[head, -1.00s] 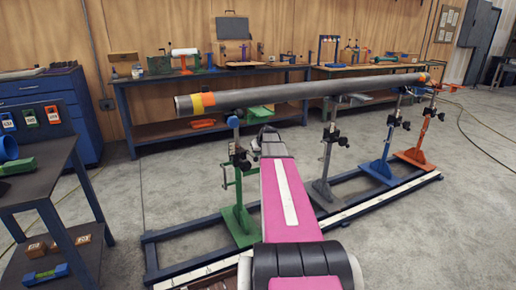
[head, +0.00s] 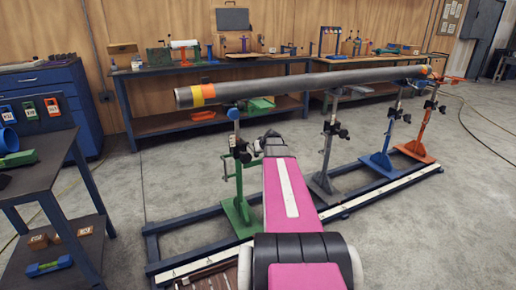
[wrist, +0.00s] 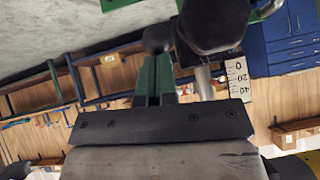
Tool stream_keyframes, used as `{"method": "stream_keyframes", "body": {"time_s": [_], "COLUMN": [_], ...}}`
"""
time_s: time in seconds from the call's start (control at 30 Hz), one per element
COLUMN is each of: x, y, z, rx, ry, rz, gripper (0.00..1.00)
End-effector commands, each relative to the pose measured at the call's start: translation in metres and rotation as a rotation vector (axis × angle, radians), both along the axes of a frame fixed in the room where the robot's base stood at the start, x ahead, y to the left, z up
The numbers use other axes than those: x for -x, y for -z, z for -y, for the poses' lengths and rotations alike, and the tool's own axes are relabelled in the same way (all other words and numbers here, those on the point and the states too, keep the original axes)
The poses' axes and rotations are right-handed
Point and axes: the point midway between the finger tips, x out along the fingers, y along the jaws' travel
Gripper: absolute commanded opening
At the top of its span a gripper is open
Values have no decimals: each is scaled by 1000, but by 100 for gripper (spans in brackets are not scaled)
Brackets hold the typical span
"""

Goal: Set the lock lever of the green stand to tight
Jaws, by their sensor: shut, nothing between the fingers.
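The green stand (head: 238,205) rises from the floor rail at the near end of the long grey pipe (head: 300,84). Black knobs (head: 241,152) sit high on its post, and a thin green side clamp shows left of it. My gripper (head: 271,138) is shut and empty, just right of the post in the head view; I cannot tell whether it touches. I cannot tell the lever's setting.
Grey, blue (head: 380,160) and orange (head: 417,145) stands follow along the rail (head: 190,268) to the right. A dark table (head: 35,165) is at the left. Workbenches line the wooden back wall. Concrete floor is clear between table and rail.

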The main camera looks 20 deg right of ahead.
Motion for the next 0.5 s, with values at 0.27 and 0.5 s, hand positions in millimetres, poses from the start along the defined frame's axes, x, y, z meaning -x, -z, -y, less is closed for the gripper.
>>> {"method": "stream_keyframes", "body": {"time_s": [0.27,0.5], "x": [4,3], "y": [21,35], "z": [0,0], "rx": [-6,-5], "ry": [1,-1], "rz": [137,166], "gripper": [0,0]}}
